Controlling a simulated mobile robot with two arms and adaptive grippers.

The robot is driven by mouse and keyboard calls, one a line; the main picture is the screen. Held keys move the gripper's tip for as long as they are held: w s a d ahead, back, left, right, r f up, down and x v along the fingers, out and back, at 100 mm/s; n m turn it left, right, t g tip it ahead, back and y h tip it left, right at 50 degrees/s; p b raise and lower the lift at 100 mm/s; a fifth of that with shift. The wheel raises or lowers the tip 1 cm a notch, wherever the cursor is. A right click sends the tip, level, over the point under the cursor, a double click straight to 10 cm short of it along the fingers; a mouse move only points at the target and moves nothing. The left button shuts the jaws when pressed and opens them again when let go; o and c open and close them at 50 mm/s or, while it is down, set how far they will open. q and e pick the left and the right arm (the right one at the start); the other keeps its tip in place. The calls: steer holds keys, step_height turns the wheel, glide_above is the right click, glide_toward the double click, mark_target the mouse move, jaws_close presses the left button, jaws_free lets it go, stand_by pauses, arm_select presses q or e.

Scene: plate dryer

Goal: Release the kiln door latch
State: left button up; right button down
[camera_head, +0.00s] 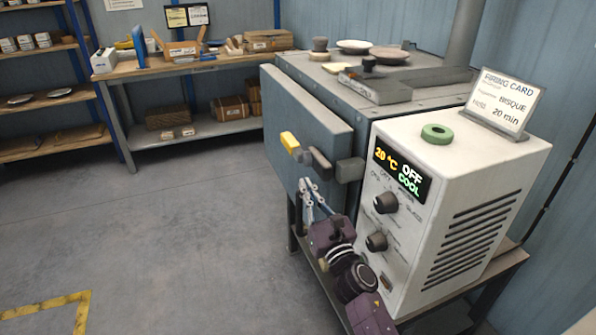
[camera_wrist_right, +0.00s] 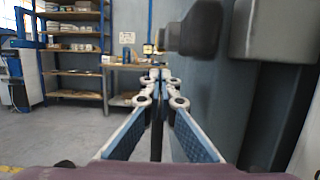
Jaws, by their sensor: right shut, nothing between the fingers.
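The kiln (camera_head: 350,98) stands at the right with its grey-blue door (camera_head: 285,112) facing left. The latch (camera_head: 318,160) is a dark lever on the door with a yellow grip (camera_head: 290,142) at its outer end. A grey block (camera_head: 349,170) sits beside it near the control box. My right gripper (camera_head: 306,184) is shut and empty, just below the latch and apart from it. In the right wrist view the shut fingertips (camera_wrist_right: 155,76) point forward along the door, with the dark latch part (camera_wrist_right: 192,32) above right. My left gripper is not in view.
The white control box (camera_head: 450,180) stands right of the door; its display (camera_head: 401,168) reads 20 °C, OFF, COOL. A firing card (camera_head: 500,98) and green ring (camera_head: 437,133) are on top. Shelves and a bench (camera_head: 190,68) stand at the back. The floor left of the door is clear.

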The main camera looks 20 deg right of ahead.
mark_target(300, 148)
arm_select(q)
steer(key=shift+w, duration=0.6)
arm_select(e)
steer(key=x, duration=0.9)
steer(key=shift+w, duration=0.3)
